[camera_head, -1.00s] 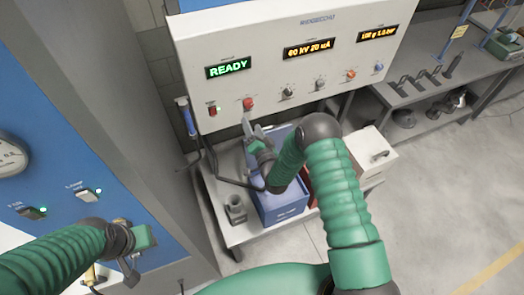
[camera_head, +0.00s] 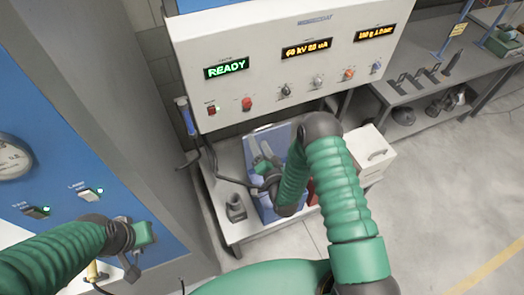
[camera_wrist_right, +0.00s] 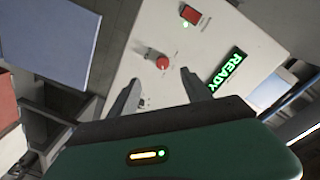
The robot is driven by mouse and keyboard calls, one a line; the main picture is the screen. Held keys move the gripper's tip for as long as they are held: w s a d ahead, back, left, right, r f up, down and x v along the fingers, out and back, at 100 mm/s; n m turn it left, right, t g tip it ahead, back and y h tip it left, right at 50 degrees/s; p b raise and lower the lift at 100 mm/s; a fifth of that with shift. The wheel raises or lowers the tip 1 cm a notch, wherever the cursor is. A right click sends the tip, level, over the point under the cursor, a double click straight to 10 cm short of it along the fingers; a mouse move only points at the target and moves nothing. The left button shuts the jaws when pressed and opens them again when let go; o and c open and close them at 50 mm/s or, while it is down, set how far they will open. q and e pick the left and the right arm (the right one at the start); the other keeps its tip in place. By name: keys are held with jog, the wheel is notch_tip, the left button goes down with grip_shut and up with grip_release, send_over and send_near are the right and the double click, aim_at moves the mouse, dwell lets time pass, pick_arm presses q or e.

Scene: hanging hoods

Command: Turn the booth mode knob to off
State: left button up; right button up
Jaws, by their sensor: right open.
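A pale control panel (camera_head: 270,60) carries a red knob (camera_head: 247,103) and several smaller knobs, including a dark one (camera_head: 285,91), a grey one (camera_head: 317,82), an orange one (camera_head: 347,74) and a blue one (camera_head: 376,68). Their labels are too small to read, so I cannot tell which is the booth mode knob. My right gripper (camera_head: 262,152) is open and empty, below the red knob and apart from it. In the right wrist view the red knob (camera_wrist_right: 163,62) shows beyond the two spread fingers (camera_wrist_right: 161,90). My left gripper (camera_head: 138,262) is at the lower left; its jaws are unclear.
A red rocker switch (camera_head: 211,110) is left of the red knob, under a green READY display (camera_head: 227,67). A blue box (camera_head: 268,205) stands on a cart below the panel. A blue cabinet (camera_head: 70,130) stands at left. A grey bench (camera_head: 440,85) is at right.

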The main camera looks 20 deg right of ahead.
pick_arm(q)
jog(key=shift+d, duration=0.15)
pick_arm(e)
jog(key=s, duration=0.3)
jog(key=shift+s, duration=0.1)
dwell(0.4)
pick_arm(q)
jog(key=shift+w, duration=0.1)
pick_arm(e)
jog(key=shift+f, duration=0.1)
